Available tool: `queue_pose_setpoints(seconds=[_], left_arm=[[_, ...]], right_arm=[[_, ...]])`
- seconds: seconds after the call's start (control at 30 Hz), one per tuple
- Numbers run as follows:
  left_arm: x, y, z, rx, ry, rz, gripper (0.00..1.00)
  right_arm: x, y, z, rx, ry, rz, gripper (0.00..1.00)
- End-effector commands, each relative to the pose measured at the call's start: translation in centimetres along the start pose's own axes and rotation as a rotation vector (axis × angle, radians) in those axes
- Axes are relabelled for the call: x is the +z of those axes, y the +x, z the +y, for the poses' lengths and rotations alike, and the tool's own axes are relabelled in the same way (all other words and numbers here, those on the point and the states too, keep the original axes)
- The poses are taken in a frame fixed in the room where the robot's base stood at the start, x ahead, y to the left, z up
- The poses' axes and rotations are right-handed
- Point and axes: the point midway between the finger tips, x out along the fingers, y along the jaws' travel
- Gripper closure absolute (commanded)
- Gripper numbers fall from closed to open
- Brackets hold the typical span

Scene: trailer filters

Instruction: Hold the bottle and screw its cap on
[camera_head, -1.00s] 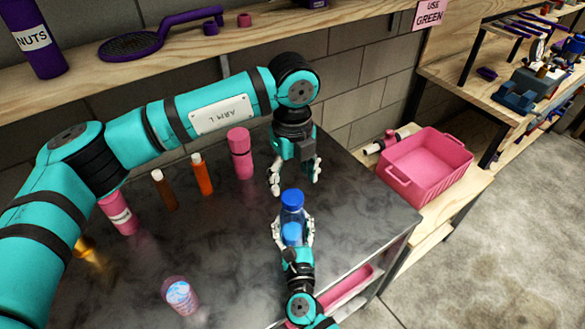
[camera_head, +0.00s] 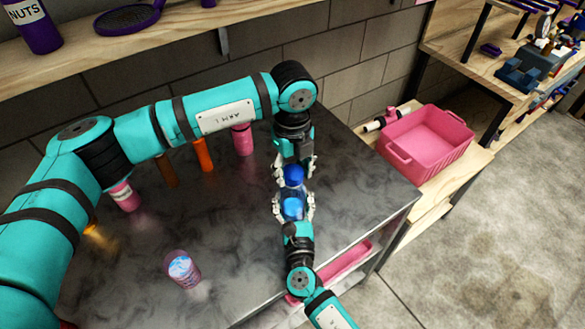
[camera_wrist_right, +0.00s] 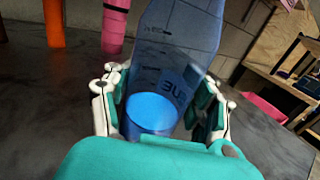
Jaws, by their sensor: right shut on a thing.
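A translucent blue bottle (camera_head: 292,208) stands upright over the dark table, with a blue cap (camera_head: 294,175) at its top. My right gripper (camera_head: 293,214) is shut around the bottle's body. In the right wrist view the bottle (camera_wrist_right: 180,45) sits between the white fingers of the right gripper (camera_wrist_right: 163,108), with a bright blue round part low in front; its top is out of that view. My left gripper (camera_head: 294,180) points down at the cap, with fingers on both sides of it. Whether they touch the cap is too small to tell.
Pink (camera_head: 243,140), orange (camera_head: 203,154) and brown bottles stand behind, partly under my left arm. A pink crate (camera_head: 428,138) is on the wooden bench at right.

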Motion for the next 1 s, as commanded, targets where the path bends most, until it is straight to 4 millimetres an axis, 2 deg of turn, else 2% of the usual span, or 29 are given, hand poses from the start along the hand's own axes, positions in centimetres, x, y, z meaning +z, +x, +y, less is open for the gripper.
queue_pose_setpoints(seconds=[0.03,0.23,0.37,0.43,0.57,1.0], left_arm=[[0.00,-0.02,-0.03,-0.001,0.000,0.000,0.69],[0.01,-0.04,-0.04,-0.002,0.000,0.000,0.95],[0.02,-0.06,-0.05,-0.002,0.038,-0.001,0.95],[0.04,-0.07,-0.07,-0.003,0.123,-0.002,0.95],[0.07,-0.08,-0.07,-0.002,0.397,-0.003,0.95],[0.05,-0.01,-0.14,-0.001,1.449,-0.003,0.95]], right_arm=[[-0.03,-0.01,0.02,0.000,0.000,0.001,1.00],[-0.03,-0.02,0.03,0.001,-0.001,0.000,1.00],[-0.03,-0.02,0.03,0.001,-0.001,0.001,1.00],[-0.03,-0.02,0.04,0.001,-0.001,0.001,1.00],[-0.02,-0.02,0.05,0.001,-0.001,0.001,1.00],[-0.03,-0.03,0.07,0.002,-0.001,0.001,1.00]])
